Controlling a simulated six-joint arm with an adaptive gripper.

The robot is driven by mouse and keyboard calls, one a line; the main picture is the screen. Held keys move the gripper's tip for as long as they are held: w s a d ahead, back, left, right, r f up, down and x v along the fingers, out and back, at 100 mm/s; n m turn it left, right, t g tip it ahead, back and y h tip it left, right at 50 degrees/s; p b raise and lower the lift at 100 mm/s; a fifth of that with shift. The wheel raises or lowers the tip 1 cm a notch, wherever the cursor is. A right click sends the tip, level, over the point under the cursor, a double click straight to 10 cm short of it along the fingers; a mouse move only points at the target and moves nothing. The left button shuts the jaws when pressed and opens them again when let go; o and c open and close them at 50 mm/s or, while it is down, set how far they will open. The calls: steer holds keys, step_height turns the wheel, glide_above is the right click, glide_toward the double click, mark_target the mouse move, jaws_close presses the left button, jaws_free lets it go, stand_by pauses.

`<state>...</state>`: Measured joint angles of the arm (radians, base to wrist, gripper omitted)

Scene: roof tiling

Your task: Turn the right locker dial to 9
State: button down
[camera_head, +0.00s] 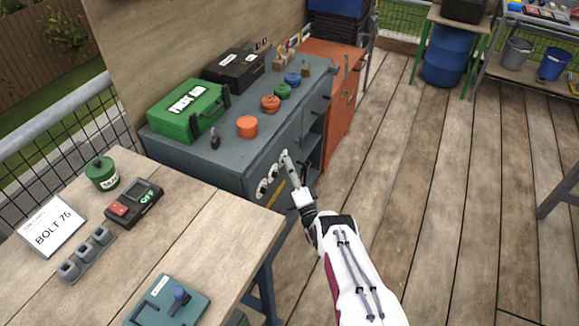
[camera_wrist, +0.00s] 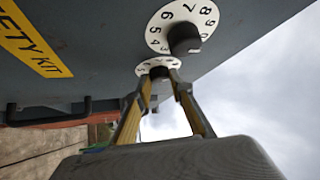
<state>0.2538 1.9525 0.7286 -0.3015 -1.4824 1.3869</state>
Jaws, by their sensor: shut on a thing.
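The grey locker (camera_head: 232,178) carries a row of white dials on its front. In the head view the left dial (camera_head: 261,188) and middle dial (camera_head: 272,171) show, and the right dial (camera_head: 284,156) is partly covered by my gripper (camera_head: 290,161). In the wrist view my gripper (camera_wrist: 160,76) is shut on the knob of the right dial (camera_wrist: 144,69), seen at a steep angle. Its numbers are too small and too covered to read. A neighbouring dial (camera_wrist: 208,14) with a dark knob shows digits including 4, 5, 6, 7 and 8.
A yellow label (camera_wrist: 30,42) reading "FETY KIT" is on the locker front. A green first aid box (camera_head: 186,111), a black case (camera_head: 234,69) and several round coloured items stand on the locker top. A wooden workbench (camera_head: 205,240) is at the front left. The deck (camera_head: 430,190) is open at right.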

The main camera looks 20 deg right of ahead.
steer(key=c, duration=1.8)
jaws_free()
steer(key=shift+r, duration=0.1)
steer(key=shift+s, duration=0.1)
steer(key=shift+v, duration=5.9)
